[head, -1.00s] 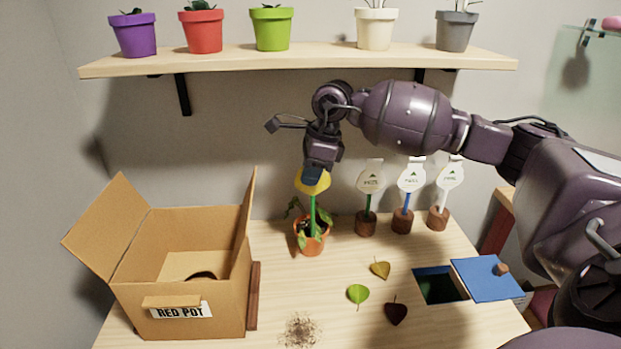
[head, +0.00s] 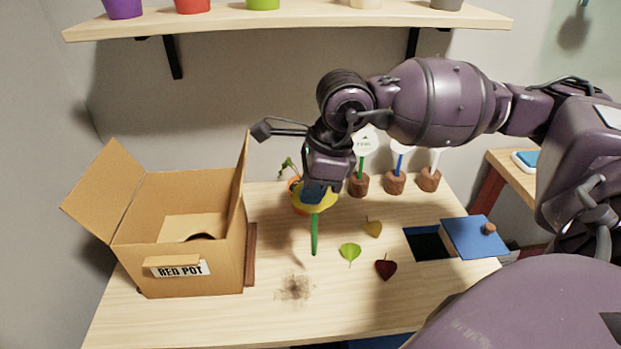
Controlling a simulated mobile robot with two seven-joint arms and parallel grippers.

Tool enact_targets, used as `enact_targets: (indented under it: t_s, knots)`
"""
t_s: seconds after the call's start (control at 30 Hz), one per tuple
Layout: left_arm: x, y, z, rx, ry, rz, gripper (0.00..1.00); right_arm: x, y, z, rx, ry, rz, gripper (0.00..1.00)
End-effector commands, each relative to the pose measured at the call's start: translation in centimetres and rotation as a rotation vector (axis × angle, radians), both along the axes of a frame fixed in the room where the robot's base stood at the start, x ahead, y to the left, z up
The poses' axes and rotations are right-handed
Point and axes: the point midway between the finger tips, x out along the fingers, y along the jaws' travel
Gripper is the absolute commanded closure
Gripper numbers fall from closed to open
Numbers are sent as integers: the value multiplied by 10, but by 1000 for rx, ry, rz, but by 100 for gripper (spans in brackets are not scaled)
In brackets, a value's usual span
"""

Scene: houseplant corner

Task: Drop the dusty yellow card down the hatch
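My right gripper (head: 318,188) is shut on the yellow card (head: 305,207), with a green stake (head: 314,235) hanging straight down from it. The card is held in the air over the middle of the table, in front of the orange pot (head: 293,186), which is mostly hidden behind it. The hatch (head: 426,243) is a dark square opening in the table, right of the gripper. Its blue lid (head: 474,237) with a wooden knob lies just to the right of the opening. My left gripper is not in view.
A cardboard box labelled RED POT (head: 190,285) stands at left. A yellow leaf (head: 373,228), a green leaf (head: 349,252) and a dark red leaf (head: 386,268) lie between stake and hatch. Soil (head: 294,288) is spilled in front. White tags in wooden blocks (head: 395,182) stand behind.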

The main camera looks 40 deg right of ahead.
Motion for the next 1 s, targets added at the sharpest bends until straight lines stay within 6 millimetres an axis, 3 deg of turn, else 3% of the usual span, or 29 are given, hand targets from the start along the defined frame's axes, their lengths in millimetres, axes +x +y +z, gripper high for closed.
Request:
enact_targets:
  t_s: [1.0]
  knots:
    - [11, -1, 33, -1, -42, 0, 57, -1, 0, 49, 0, -2, 0, 100]
